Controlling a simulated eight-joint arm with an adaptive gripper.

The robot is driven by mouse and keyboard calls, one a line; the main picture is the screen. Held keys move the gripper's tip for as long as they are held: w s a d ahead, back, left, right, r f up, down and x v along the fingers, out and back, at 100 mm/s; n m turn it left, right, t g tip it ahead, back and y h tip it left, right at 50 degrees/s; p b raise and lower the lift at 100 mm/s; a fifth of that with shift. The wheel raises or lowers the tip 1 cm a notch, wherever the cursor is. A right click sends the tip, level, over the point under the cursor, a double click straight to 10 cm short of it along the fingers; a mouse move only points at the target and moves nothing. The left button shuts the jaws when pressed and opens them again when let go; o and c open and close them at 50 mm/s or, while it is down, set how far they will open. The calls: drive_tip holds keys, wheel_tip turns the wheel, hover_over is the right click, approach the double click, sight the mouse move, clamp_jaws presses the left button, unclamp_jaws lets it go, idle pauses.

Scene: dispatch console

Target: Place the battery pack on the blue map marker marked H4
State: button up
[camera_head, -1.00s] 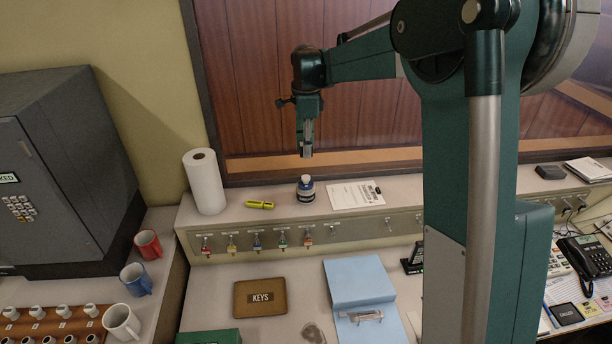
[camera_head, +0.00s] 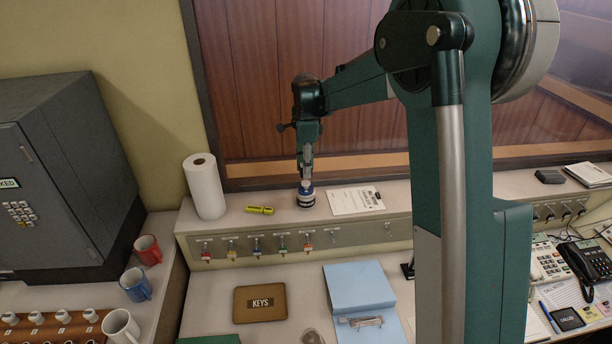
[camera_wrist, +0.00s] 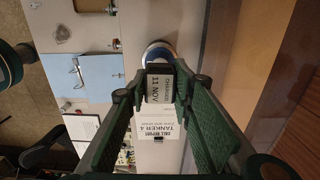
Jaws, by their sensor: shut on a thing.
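My gripper (camera_head: 307,168) points straight down over the back shelf. In the wrist view its fingers are shut on a battery pack (camera_wrist: 159,88), a pale block labelled "CHARGED 11 NOV". Directly below is a small round blue piece (camera_head: 306,194) with a pale top and a label too small to read. The same blue piece (camera_wrist: 158,50) shows partly behind the pack in the wrist view. It may be the H4 map marker, but I cannot read the mark. The pack's lower end is at or just above its top; I cannot tell whether they touch.
Keys hang on the shelf front (camera_head: 290,245).

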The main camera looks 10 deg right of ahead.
drive_tip(key=shift+f, duration=1.65)
drive_tip(key=shift+f, duration=0.15)
drive_tip(key=o, duration=1)
drive_tip(key=shift+c, duration=0.2)
drive_tip(key=shift+r, duration=0.2)
wheel_tip(320, 180, up, 12)
drive_tip(key=shift+f, duration=0.1)
